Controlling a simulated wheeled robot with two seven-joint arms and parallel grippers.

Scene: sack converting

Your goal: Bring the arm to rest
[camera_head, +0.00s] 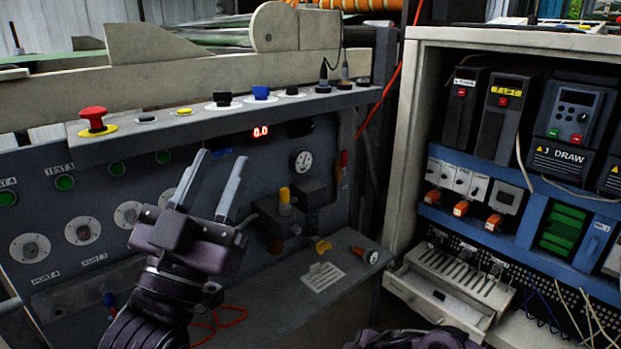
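My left gripper (216,187) is raised in front of the grey control panel (110,208), left of the picture's middle. Its two light-grey fingers point up and stand apart with nothing between them. A part of my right arm (415,338) shows at the bottom edge, right of the middle. Its fingers cannot be made out there.
The panel has a red mushroom button (94,116), a red display (261,132) and a gauge (302,161). A shelf (262,290) juts out below. At right stands an open electrical cabinet (404,130) with a drawer (436,306) pulled out.

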